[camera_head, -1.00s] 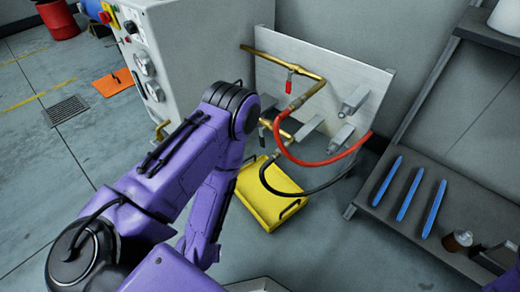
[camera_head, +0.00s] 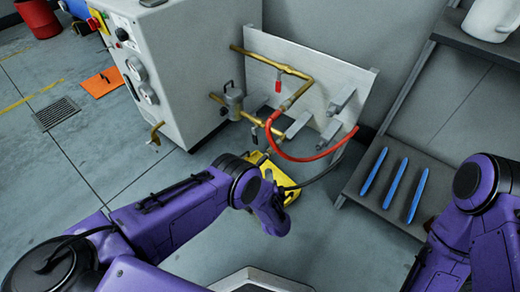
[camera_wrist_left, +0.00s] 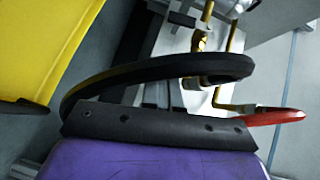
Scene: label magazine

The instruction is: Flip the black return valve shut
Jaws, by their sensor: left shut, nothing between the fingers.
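The black return valve handle (camera_head: 254,134) hangs on the lower brass pipe (camera_head: 238,121), left of the light panel (camera_head: 345,85). It looks small, and its exact angle is hard to tell. I cannot pick out the valve handle there. My right arm shows at the right without its gripper.
A red lever (camera_head: 278,86) sits on the upper brass pipe. A red hose (camera_head: 310,158) loops below the panel. The yellow tray (camera_head: 292,196) is partly hidden by my left arm. A grey cabinet (camera_head: 185,60) stands left; a shelf with blue bars (camera_head: 395,184) stands right.

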